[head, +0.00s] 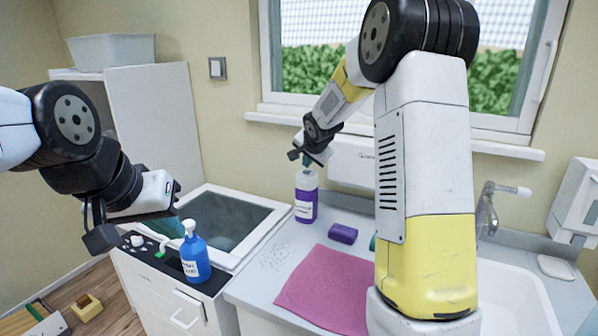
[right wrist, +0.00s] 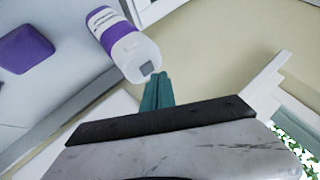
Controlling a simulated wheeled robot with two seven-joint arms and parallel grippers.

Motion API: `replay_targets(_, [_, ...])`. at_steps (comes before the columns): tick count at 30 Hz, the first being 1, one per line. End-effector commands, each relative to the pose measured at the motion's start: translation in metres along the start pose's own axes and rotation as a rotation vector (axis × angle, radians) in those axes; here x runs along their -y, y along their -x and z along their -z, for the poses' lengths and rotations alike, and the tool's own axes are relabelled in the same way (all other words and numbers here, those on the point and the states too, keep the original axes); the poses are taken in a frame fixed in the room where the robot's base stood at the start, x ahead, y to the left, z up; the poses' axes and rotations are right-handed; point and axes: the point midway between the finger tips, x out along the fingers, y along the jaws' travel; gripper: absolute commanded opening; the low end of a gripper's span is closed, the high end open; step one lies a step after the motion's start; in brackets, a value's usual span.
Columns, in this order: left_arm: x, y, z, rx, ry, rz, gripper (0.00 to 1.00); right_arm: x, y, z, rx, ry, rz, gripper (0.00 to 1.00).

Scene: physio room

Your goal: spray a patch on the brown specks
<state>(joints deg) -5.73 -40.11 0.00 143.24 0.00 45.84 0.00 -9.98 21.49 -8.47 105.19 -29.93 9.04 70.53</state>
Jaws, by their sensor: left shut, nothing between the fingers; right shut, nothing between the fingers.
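A patch of small dark specks (head: 277,257) lies on the grey counter, left of a pink cloth. A white bottle with a purple band (head: 306,200) stands upright at the back of the counter; it also shows in the right wrist view (right wrist: 122,42). My right gripper (head: 307,161) is shut and empty, its teal fingertips (right wrist: 157,88) at the bottle's top; I cannot tell whether they touch it. A blue pump bottle (head: 195,258) with a white head stands on the black panel at left. My left gripper (head: 172,226) is shut and empty just behind and left of its pump.
A pink cloth (head: 327,288) lies on the counter, with a purple block (head: 343,233) behind it. A sink (head: 515,300) and tap (head: 490,208) are at right, partly behind my right arm. A window sill (head: 400,135) runs behind.

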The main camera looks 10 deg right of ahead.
Motion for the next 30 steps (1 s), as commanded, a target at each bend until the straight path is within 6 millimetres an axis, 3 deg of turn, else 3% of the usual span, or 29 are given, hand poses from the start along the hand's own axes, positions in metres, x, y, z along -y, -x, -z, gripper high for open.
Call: replay_targets(30, [0.0, 0.0, 0.0, 0.0, 0.0, 0.0, 0.0, -0.0051, -0.0068, -0.0054, 0.001, 0.001, 0.0, 0.0])
